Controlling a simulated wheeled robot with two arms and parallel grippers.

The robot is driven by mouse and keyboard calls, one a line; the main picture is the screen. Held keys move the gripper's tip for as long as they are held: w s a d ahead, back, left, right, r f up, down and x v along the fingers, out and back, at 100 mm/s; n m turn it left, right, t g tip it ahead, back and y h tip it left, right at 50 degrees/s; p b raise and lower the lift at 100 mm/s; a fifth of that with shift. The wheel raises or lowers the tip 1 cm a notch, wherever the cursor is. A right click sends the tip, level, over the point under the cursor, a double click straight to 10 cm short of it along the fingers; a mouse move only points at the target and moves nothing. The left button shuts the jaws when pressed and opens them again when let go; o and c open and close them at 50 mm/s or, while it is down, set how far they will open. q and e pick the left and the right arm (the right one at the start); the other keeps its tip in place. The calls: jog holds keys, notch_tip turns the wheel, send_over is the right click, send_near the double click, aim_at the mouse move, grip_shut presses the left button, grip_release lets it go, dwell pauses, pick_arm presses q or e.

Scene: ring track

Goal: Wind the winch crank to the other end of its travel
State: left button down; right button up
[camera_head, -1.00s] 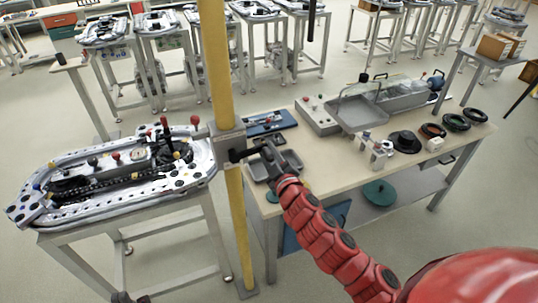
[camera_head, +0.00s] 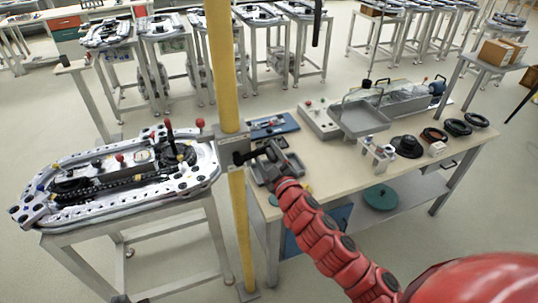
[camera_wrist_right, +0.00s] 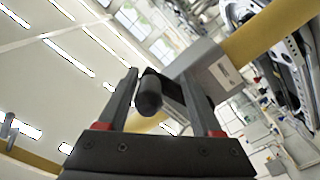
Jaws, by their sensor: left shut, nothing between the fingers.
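The winch (camera_head: 232,146) is a grey box clamped on an upright yellow post. Its black crank (camera_head: 243,157) sticks out on the right side. In the right wrist view, the winch box (camera_wrist_right: 212,72) and the black crank grip (camera_wrist_right: 149,93) are close. My right gripper (camera_head: 260,153) is at the crank. Its fingers (camera_wrist_right: 158,98) stand apart on either side of the grip, with gaps showing. I cannot tell how deep the grip lies between them. Of my left gripper (camera_head: 132,298), only a dark sliver shows at the bottom edge, away from the winch; it is shut.
A track table (camera_head: 120,210) stands left of the post, with red-knobbed levers on it. Right of the post is a workbench (camera_head: 310,165) with a grey tray (camera_head: 360,120), a control box (camera_head: 320,118) and several black rings. Open floor lies in front.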

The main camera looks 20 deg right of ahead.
jog(key=shift+d+f, duration=0.15)
jog(key=shift+d, duration=0.15)
jog(key=shift+s+d+f, duration=0.1)
jog(key=shift+s+d, duration=0.05)
jog(key=shift+s, duration=0.4)
jog(key=s+p, duration=0.6)
jog(key=s, duration=1)
jog(key=shift+s+d, duration=0.15)
